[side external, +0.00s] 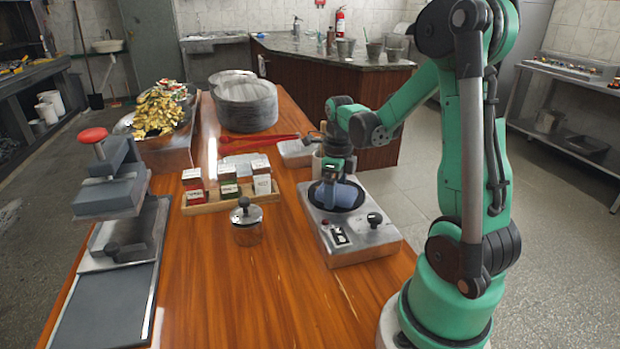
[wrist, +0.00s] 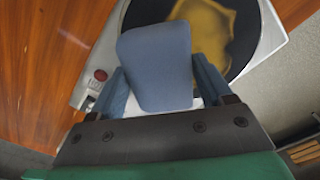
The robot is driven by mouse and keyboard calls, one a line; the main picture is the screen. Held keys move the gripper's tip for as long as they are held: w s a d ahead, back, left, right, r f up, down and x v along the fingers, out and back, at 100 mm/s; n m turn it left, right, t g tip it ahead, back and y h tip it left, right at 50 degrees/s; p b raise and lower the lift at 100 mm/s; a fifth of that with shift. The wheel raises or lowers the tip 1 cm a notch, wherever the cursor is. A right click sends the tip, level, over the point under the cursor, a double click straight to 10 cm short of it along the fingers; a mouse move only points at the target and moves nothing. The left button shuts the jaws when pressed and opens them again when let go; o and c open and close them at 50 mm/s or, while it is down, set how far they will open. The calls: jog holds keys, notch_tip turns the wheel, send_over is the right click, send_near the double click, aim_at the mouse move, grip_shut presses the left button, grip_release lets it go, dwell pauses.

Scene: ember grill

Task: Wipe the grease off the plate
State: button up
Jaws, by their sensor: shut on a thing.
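The black round plate (side external: 325,191) lies on a grey metal cooker unit (side external: 368,249) on the wooden table. In the wrist view the plate (wrist: 150,12) carries a yellow-brown grease patch (wrist: 215,28) on its surface. My gripper (side external: 338,182) points down over the plate and is shut on a blue-grey cloth or sponge (wrist: 155,65). The blue-grey thing also shows over the plate in the side view (side external: 342,198). It covers part of the plate and appears next to the grease patch. I cannot tell whether it touches the plate.
A press with a red knob (side external: 110,175) is at the left. A stack of plates (side external: 244,102) stands at the back. The table's front middle is clear.

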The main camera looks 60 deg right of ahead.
jog(key=shift+s+a+r, duration=0.1)
jog(key=shift+s+a, duration=0.45)
jog(key=shift+a, duration=0.05)
jog(key=shift+s+a, duration=0.1)
jog(key=shift+s, duration=0.05)
jog(key=shift+r, duration=3.8)
jog(key=w+a+r+n, duration=0.3)
jog(key=w+a+n, duration=0.15)
jog(key=a, duration=0.45)
notch_tip(320, 180, up, 4)
jog(key=f+n, duration=0.1)
jog(key=n, duration=0.3)
send_over(253, 290)
jog(key=shift+m, duration=0.25)
notch_tip(253, 290, down, 19)
